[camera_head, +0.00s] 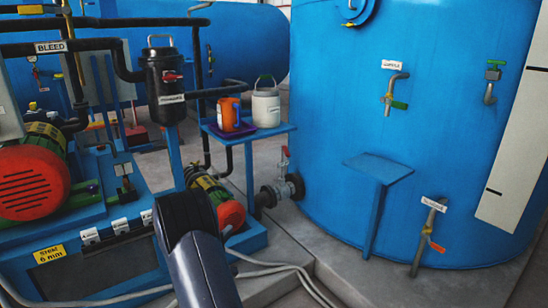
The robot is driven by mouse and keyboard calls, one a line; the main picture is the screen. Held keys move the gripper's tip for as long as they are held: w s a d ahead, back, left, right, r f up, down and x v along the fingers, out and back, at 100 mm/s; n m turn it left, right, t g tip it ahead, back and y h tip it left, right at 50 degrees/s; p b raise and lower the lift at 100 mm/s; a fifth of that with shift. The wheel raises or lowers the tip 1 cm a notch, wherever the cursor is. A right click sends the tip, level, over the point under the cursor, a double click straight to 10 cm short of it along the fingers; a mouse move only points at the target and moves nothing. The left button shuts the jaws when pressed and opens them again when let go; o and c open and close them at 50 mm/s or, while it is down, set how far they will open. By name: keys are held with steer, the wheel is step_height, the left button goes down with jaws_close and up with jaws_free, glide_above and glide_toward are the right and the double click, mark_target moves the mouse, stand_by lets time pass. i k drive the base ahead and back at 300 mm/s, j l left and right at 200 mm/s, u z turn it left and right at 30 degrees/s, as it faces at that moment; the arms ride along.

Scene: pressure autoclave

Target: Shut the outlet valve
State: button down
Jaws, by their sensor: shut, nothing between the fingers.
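No label that reads as the outlet valve is legible. A flanged pipe fitting (282,192) joins the lower left side of the big blue tank (420,130), with a small upright red handle (285,152) above it. A tap with an orange handle (436,247) sits low on the tank's right side, under a small white label too small to read. A tap with a green handle (399,105) sits under another white label higher up. My dark arm link rises at the bottom centre. My gripper is not in view.
A small blue shelf on a leg (379,167) stands before the tank. A blue side table (270,131) holds an orange jug (229,115) and a white container (266,106). Pumps and pipes fill the left. Hoses (285,268) cross the floor.

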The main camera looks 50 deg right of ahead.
mark_target(285, 151)
steer(key=i+l, duration=0.15)
steer(key=l, duration=0.25)
steer(key=i+l, duration=0.15)
steer(key=l, duration=0.25)
steer(key=i+l, duration=0.15)
steer(key=l, duration=0.2)
steer(key=i+l, duration=0.1)
steer(key=l, duration=0.3)
steer(key=i+l, duration=0.15)
steer(key=l, duration=0.25)
steer(key=i+l, duration=0.15)
steer(key=l, duration=0.25)
